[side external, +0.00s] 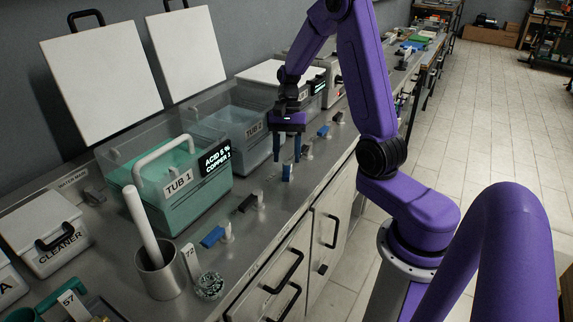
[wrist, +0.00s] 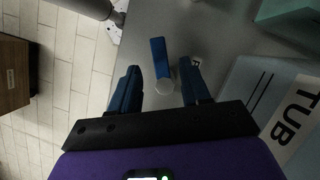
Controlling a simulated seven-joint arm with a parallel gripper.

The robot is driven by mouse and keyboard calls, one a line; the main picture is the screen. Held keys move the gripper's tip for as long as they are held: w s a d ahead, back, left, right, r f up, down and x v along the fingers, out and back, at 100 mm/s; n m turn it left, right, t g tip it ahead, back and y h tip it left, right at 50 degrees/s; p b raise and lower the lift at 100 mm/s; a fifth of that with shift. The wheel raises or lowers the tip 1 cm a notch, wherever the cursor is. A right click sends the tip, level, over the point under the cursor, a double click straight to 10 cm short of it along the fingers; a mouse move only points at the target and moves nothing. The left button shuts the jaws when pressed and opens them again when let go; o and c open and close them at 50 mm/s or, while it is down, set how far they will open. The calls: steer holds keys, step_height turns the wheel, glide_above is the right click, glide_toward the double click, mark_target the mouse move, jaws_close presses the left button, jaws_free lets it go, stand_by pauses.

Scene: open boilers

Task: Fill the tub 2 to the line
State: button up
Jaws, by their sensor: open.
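Tub 2 (side external: 245,125) is a clear tub with pale blue liquid, standing behind tub 1; part of it shows at the right of the wrist view. I cannot make out its fill line. My gripper (side external: 287,158) is open, pointing down in front of tub 2, over a small blue-handled valve (side external: 287,173). In the wrist view a blue handle (wrist: 159,56) with a pale round knob (wrist: 166,86) lies between the two spread fingers of my gripper (wrist: 161,72). I cannot tell whether the fingers touch it.
Tub 1 (side external: 178,178) holds teal liquid, with a display reading acid and copper. More small valves (side external: 214,236) line the counter's front edge. White lids (side external: 102,82) lean on the wall. A metal cup (side external: 158,272) and a cleaner box (side external: 46,236) stand at the left.

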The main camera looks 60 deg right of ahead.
mark_target(286, 172)
steer(key=shift+x, duration=1.75)
jaws_close()
steer(key=m+t, duration=0.1)
steer(key=m, duration=0.1)
steer(key=w+m+t, duration=0.1)
steer(key=m, duration=0.2)
steer(key=shift+w+a+m, duration=0.15)
steer(key=shift+w+m, duration=0.1)
steer(key=shift+m, duration=0.05)
jaws_free()
steer(key=v, duration=1.7)
steer(key=shift+d, duration=0.45)
